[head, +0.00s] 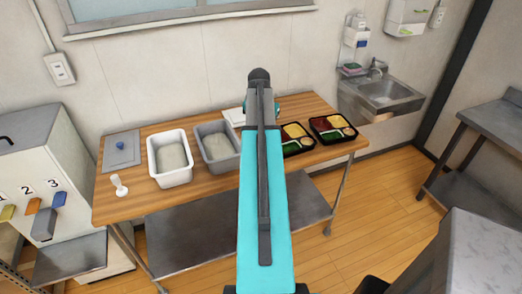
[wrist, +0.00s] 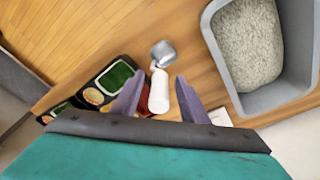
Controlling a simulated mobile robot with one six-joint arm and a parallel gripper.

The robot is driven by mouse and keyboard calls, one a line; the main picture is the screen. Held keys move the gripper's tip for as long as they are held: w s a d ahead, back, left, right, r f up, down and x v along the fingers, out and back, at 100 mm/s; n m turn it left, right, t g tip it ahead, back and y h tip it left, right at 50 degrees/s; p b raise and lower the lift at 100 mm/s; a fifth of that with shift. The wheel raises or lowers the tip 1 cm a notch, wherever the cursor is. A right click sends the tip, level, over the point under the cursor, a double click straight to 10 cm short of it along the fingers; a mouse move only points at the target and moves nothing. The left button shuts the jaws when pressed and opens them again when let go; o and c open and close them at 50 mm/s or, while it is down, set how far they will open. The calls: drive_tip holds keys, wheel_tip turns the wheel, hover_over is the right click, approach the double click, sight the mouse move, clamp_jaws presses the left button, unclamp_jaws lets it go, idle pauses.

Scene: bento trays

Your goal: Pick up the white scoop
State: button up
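A scoop with a white handle (wrist: 158,92) and a grey metal head (wrist: 163,53) lies on the wooden table in the wrist view. My gripper (wrist: 158,78) is open, one finger on each side of the white handle, with a gap showing on both sides. The wrist view does not show clearly how high the fingers are above the table. In the head view my arm hides this scoop and most of my gripper. A second small white scoop-like object (head: 118,185) is at the table's left end, far from my gripper.
A grey bin of pale grains (wrist: 248,45) stands right of the scoop in the wrist view. A white bin (head: 170,158) is farther left in the head view. Filled bento trays (head: 331,129) are on the table's right part. A grey lid (head: 122,151) lies at the left end.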

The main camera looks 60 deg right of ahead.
drive_tip(key=shift+c, duration=0.2)
clamp_jaws()
drive_tip(key=shift+r, duration=0.1)
idle(0.4)
drive_tip(key=shift+r+b, duration=0.8)
drive_tip(key=shift+r, duration=0.7)
drive_tip(key=s+a+r+b, duration=0.1)
drive_tip(key=s+a+b, duration=0.3)
drive_tip(key=s+a, duration=0.6)
drive_tip(key=shift+s+a+r, duration=0.4)
drive_tip(key=shift+s, duration=0.45)
